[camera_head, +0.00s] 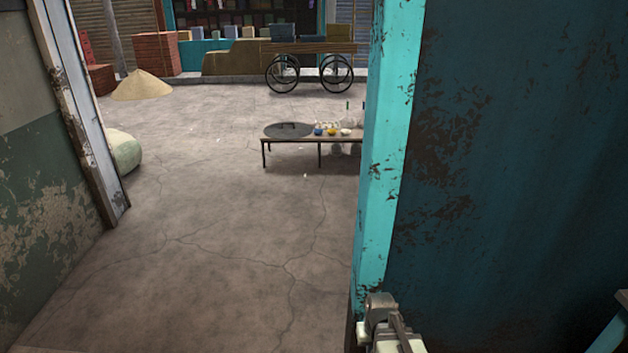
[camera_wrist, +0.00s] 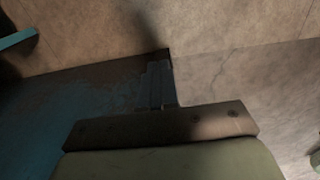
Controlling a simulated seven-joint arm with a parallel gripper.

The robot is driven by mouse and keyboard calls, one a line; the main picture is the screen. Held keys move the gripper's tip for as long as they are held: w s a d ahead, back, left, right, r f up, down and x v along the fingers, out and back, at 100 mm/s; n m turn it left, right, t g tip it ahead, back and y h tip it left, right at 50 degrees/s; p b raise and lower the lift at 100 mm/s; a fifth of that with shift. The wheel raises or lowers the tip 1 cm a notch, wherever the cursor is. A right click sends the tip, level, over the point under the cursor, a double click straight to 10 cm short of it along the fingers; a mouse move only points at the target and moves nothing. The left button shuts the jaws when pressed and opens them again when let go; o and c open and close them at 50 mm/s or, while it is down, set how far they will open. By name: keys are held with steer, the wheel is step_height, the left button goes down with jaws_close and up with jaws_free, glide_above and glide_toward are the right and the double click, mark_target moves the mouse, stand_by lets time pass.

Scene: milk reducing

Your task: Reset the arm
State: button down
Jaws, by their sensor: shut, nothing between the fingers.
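My gripper (camera_wrist: 158,68) shows in the wrist view, its two dark narrow fingers side by side and closed together, with nothing between them. It is in front of a dark blue worn panel (camera_wrist: 75,95), close to where the panel's edge meets the floor. I cannot tell whether the fingers touch the panel. In the head view, a pale green and grey part of my arm shows at the bottom, beside the foot of the turquoise post (camera_head: 390,130). The fingers cannot be made out there.
The dark blue wall (camera_head: 515,150) fills the right side. Left of the post, cracked floor (camera_head: 220,230) lies open up to a low table (camera_head: 290,141) with bowls. A peeling wall (camera_head: 45,210) bounds the left. A wheeled cart (camera_head: 310,47) and sand pile (camera_head: 141,88) stand farther back.

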steer(key=s+f+g, duration=0.3)
steer(key=s+f, duration=0.7)
steer(key=s, duration=0.5)
steer(key=s+f+g, duration=0.3)
steer(key=s+f, duration=0.7)
steer(key=s, duration=0.4)
steer(key=shift+s+d+f+g, duration=0.15)
steer(key=shift+s+f+g, duration=0.1)
steer(key=shift+s+g, duration=0.15)
